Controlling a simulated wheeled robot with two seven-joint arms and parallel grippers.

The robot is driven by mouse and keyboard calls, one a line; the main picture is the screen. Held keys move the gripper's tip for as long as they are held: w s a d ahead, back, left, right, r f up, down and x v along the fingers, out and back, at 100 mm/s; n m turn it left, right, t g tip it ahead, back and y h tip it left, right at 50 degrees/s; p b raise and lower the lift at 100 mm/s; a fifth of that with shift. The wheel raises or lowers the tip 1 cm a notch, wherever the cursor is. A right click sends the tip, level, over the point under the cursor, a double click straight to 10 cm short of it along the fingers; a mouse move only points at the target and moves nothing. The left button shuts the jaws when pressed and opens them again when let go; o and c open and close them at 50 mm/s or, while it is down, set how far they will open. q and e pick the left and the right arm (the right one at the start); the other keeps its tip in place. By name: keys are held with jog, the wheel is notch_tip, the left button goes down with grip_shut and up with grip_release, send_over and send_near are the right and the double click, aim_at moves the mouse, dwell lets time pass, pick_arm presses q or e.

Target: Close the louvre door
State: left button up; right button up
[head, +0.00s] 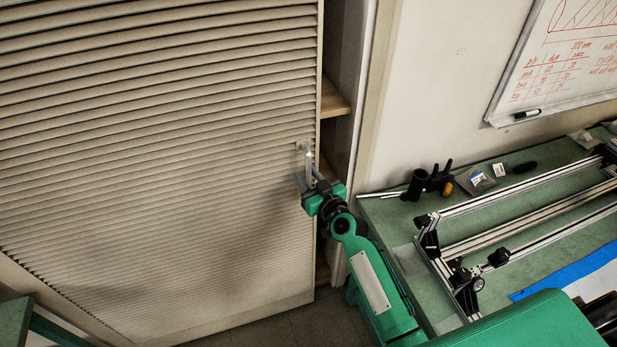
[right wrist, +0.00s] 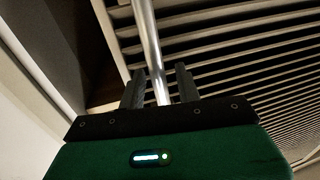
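The louvre door (head: 160,150) fills the left of the head view and stands ajar; a dark gap with shelf edges shows along its right edge. Its upright metal bar handle (head: 308,160) sits near that edge. My right gripper (head: 309,181) is at the handle's lower part. In the right wrist view the handle (right wrist: 148,40) runs between the two dark fingers (right wrist: 160,88), with a narrow space seeming to show on each side, so the gripper looks open around it. The louvre slats (right wrist: 240,60) lie behind. My left gripper is not in view.
Wooden shelves (head: 334,100) show in the gap, beside the cabinet's frame (head: 375,80). A green-topped bench (head: 400,225) with aluminium profile rails (head: 530,215), small tools and a blue strip stands at the right. A whiteboard (head: 560,75) hangs above it. Floor (head: 300,325) shows below the door.

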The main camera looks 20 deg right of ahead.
grip_shut()
jog(key=shift+d, duration=0.1)
jog(key=shift+d+f+b, duration=0.1)
jog(key=shift+d+b, duration=0.2)
jog(key=shift+d, duration=0.1)
jog(key=d+b, duration=0.6)
jog(key=d, duration=0.7)
jog(key=shift+w, duration=0.25)
jog(key=shift+d, duration=0.1)
